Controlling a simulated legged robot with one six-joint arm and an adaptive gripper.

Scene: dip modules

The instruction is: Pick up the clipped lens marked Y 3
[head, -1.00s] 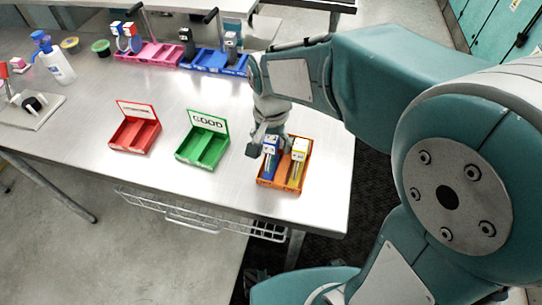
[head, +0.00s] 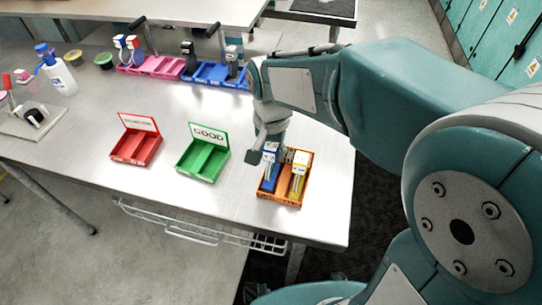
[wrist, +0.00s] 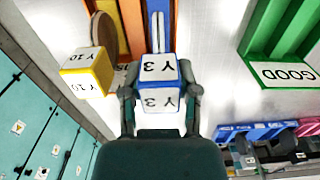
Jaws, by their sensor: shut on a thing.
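The clipped lens marked Y 3 has a blue and white head (wrist: 159,84) with "Y 3" on two faces. In the wrist view my gripper (wrist: 160,96) is shut on this head, one finger on each side. In the head view the blue lens (head: 270,178) stands in the left slot of the orange tray (head: 279,201), with my gripper (head: 270,146) at its top. The fingertips are partly hidden there. A yellow lens marked Y 10 (wrist: 87,71) is beside it; it also shows in the head view (head: 298,180).
The green GOOD tray (head: 203,160) and a red tray (head: 137,145) look empty to the left. Pink (head: 158,66) and blue (head: 210,76) trays with modules stand at the back. A spray bottle (head: 58,74) is at far left. Bare table lies between.

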